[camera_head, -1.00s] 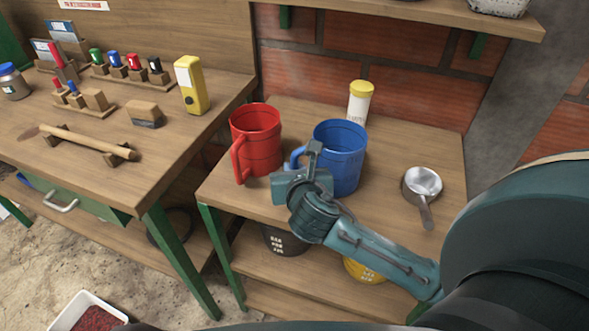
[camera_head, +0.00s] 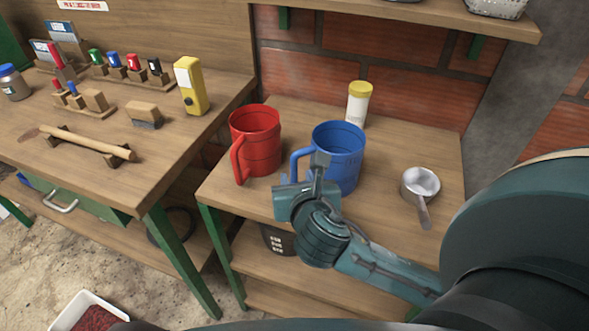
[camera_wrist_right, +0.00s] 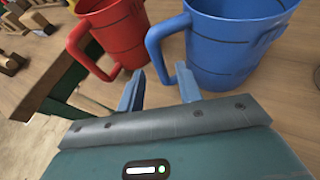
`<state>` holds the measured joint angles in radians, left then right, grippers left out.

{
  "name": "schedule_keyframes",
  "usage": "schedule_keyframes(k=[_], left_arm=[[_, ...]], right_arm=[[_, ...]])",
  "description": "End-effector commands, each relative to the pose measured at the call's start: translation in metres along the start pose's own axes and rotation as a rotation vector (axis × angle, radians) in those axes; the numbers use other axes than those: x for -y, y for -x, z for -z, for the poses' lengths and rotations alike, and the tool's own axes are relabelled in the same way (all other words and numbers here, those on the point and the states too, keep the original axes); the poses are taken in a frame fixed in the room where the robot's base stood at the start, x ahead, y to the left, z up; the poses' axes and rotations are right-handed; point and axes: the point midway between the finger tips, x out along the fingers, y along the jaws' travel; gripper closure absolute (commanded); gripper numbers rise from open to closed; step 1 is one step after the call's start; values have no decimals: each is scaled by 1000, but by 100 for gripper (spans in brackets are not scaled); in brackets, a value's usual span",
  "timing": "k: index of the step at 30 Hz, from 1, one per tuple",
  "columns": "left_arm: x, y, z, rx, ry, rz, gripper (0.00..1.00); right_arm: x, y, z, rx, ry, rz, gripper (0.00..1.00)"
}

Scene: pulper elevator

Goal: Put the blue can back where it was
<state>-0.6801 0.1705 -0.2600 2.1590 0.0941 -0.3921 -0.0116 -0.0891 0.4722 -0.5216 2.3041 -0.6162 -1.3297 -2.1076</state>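The blue can (camera_head: 342,150) stands upright on the small wooden table, to the right of the red can (camera_head: 258,140), with a gap between them. Its handle (camera_head: 297,163) points left toward the front. My right gripper (camera_head: 309,176) is in front of the blue can, close to the handle. In the right wrist view, the fingers (camera_wrist_right: 160,90) are spread apart and hold nothing. There the blue can (camera_wrist_right: 225,45) and its handle (camera_wrist_right: 152,42) show just past the fingertips. I cannot tell whether a finger touches the handle. My left gripper is not in view.
A white bottle with a yellow lid (camera_head: 357,108) stands behind the blue can. A metal pan (camera_head: 420,185) lies at the table's right. The workbench (camera_head: 90,165) with markers, a brush and a yellow device is at left. A shelf (camera_head: 420,15) hangs above.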

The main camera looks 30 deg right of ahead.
Motion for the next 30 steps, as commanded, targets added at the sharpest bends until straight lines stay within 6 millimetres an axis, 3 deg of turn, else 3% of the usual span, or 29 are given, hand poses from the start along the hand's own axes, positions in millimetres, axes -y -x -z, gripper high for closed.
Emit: schedule_keyframes(k=[3, 9, 14, 17, 20, 24, 30], left_arm=[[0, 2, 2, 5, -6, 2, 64], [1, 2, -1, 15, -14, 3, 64], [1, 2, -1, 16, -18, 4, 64], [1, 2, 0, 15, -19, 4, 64], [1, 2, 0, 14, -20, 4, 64], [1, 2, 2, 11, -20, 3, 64], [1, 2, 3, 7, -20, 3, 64]], right_arm=[[-1, 27, -1, -1, 0, -3, 65], [0, 56, 0, -1, 0, -2, 65], [-3, 64, 5, -14, -40, -14, 65], [-12, 61, 21, -69, -190, -61, 65], [-28, 58, 50, -178, -477, -126, 65], [-51, 59, 96, -394, -1024, -169, 65], [-67, 69, 144, -694, -1866, -67, 65]])
